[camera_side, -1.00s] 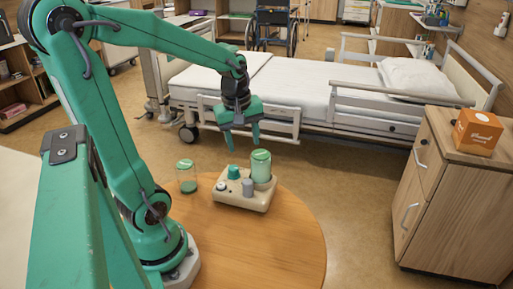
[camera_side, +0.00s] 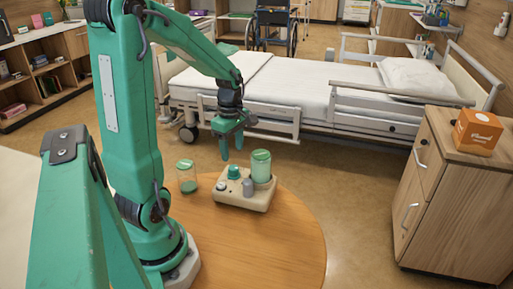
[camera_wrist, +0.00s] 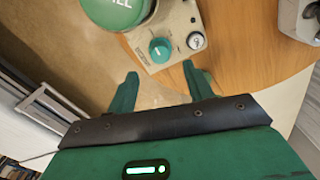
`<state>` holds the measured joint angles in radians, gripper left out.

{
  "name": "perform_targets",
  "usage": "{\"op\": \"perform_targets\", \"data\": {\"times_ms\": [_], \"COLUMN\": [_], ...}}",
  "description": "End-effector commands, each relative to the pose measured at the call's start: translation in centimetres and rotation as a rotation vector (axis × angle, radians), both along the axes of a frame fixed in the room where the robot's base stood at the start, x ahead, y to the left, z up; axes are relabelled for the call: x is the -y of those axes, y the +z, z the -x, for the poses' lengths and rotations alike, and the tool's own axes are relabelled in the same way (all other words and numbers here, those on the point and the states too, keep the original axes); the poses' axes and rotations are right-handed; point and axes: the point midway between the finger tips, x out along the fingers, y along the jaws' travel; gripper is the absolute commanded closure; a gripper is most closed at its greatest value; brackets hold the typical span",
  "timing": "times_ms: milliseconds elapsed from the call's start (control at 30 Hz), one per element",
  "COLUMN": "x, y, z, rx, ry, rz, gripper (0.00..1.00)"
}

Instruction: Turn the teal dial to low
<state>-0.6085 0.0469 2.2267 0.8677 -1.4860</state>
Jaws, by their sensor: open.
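The teal dial (camera_side: 233,173) stands on the left part of a cream device (camera_side: 238,203) on the round wooden table. In the wrist view the dial (camera_wrist: 160,50) shows just beyond and between my fingertips, with a round white-faced gauge or button (camera_wrist: 196,41) beside it. I cannot read the dial's setting. My gripper (camera_side: 231,155) points down above the dial, its fingers apart and empty. In the wrist view my gripper (camera_wrist: 160,75) is open, with nothing between the fingers.
A glass jar (camera_side: 187,177) is to the left. The table (camera_side: 285,240) is clear at the front right.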

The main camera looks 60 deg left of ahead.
Motion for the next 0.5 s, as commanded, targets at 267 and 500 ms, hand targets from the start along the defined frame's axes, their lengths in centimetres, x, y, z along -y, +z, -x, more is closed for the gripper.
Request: {"op": "perform_targets", "data": {"times_ms": [267, 500], "x": [0.1, 0.0], "y": [-3.4, -5.6], "z": [0.1, 0.0], "rx": [-0.004, -0.002], "ry": [-0.001, -0.002], "rz": [0.002, 0.001], "gripper": [0.48, 0.48]}}
